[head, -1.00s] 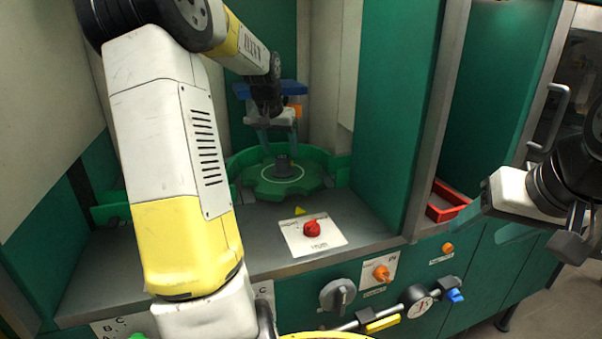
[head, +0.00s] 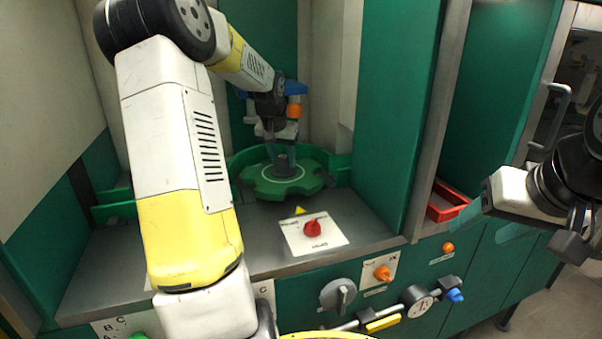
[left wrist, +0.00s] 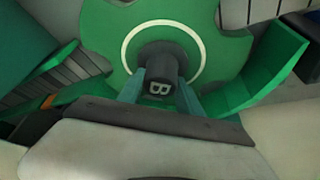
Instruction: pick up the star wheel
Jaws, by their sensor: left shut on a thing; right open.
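The star wheel (head: 284,181) is a green notched disc with a pale ring and a dark grey hub. It lies flat inside the green curved guide at the back of the grey machine deck. My left gripper (head: 281,158) is above it, fingers pointing down, shut on the hub. In the left wrist view the fingertips (left wrist: 161,88) press on both sides of the dark hub, which bears a letter B, with the wheel (left wrist: 105,40) spread around it. I cannot tell whether the wheel is lifted. My right gripper (head: 488,198) is open and empty at the right, away from the wheel.
A red knob (head: 312,228) on a white plate stands in front of the wheel. The green guide (head: 343,162) curves close around the wheel. A green post (head: 395,110) rises to its right. A red tray (head: 446,201) sits further right. Knobs and a gauge line the front panel.

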